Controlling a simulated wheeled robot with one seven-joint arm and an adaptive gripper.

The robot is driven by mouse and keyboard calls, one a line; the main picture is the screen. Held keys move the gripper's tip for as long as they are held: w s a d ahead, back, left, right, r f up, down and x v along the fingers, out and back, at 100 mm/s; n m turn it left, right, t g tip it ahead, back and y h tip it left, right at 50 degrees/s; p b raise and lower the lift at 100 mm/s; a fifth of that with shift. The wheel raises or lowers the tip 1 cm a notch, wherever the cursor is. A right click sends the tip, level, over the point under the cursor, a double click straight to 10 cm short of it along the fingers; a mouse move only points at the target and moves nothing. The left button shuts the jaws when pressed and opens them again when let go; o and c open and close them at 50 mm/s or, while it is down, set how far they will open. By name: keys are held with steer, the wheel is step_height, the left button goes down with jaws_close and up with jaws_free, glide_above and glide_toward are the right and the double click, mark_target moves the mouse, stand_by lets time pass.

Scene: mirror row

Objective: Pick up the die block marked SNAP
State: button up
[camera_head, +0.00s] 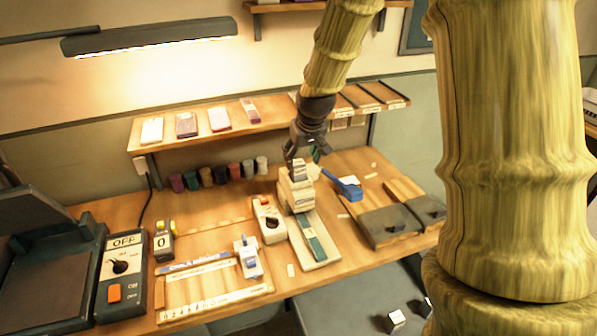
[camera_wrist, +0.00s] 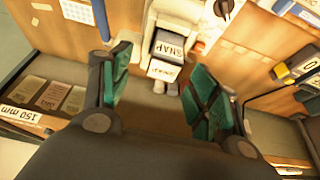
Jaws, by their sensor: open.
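A blue-handled tool (camera_head: 345,187) lies right of the machine, near dark trays (camera_head: 388,223). A white switch box (camera_head: 268,219) stands close on its left. A shelf (camera_head: 205,130) with several small boxes runs behind, above a row of coloured jars (camera_head: 220,174).

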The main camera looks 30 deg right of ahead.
mark_target(299, 163)
steer(key=shift+a+p+x, duration=0.1)
steer(key=shift+p+x, duration=0.4)
steer(key=shift+x, duration=0.85)
steer(key=shift+a+p+x, duration=0.15)
steer(key=shift+p+x, duration=0.35)
steer(key=shift+x, duration=0.8)
steer(key=shift+c, duration=0.2)
steer(key=c, duration=1.2)
steer(key=shift+r, duration=0.15)
